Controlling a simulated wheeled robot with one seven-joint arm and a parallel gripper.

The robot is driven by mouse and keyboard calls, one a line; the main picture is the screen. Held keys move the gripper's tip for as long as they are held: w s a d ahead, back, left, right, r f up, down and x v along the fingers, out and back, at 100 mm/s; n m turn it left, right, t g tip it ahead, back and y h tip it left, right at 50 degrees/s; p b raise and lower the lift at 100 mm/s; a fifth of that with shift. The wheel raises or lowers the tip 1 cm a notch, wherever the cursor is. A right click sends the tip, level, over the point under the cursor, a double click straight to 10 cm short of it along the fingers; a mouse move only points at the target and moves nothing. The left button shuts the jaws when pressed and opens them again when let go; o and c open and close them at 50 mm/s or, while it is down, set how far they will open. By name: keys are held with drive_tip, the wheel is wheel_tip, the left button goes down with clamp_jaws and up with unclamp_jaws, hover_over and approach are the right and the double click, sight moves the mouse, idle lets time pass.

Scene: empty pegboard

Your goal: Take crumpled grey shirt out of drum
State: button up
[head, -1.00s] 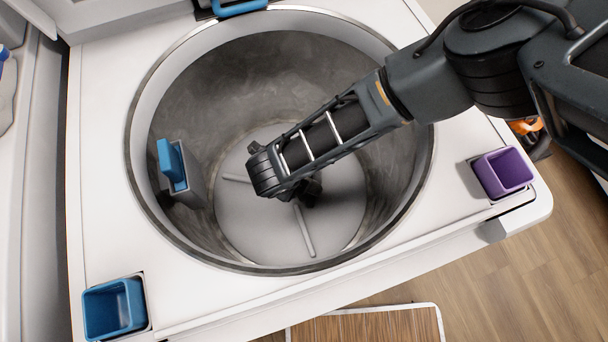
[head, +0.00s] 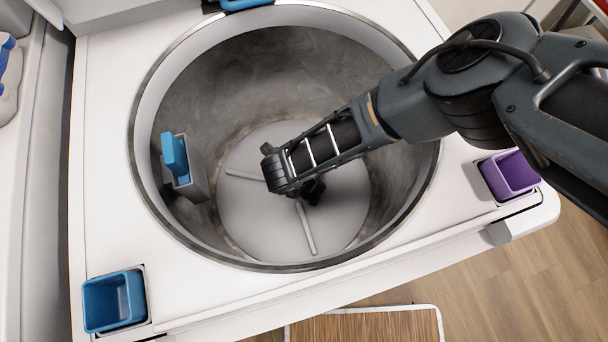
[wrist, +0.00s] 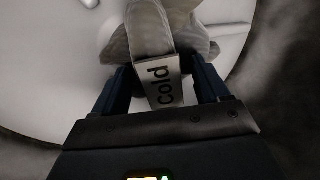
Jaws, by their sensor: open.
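The round metal drum (head: 235,100) is open at the top, in a white machine. My arm reaches into it from the right, and my gripper (head: 312,192) is low over its pale floor. In the wrist view a crumpled light grey cloth (wrist: 150,30), which looks like the shirt, lies on the drum floor. A white label (wrist: 160,82) reading "cold" shows in front of the cloth. My open gripper (wrist: 158,68) has one finger on each side of the label and cloth. I cannot tell whether the fingers touch them. In the head view my arm hides the cloth.
Raised ribs cross the drum floor. A blue-topped grey box (head: 180,165) sits against the drum's left wall. A blue cup (head: 113,303) and a purple cup (head: 510,174) are set in the machine top's front corners. The drum rim (head: 302,264) surrounds my arm.

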drive_tip(key=shift+c, duration=0.4)
drive_tip(key=c, duration=1.1)
drive_tip(key=shift+r, duration=0.1)
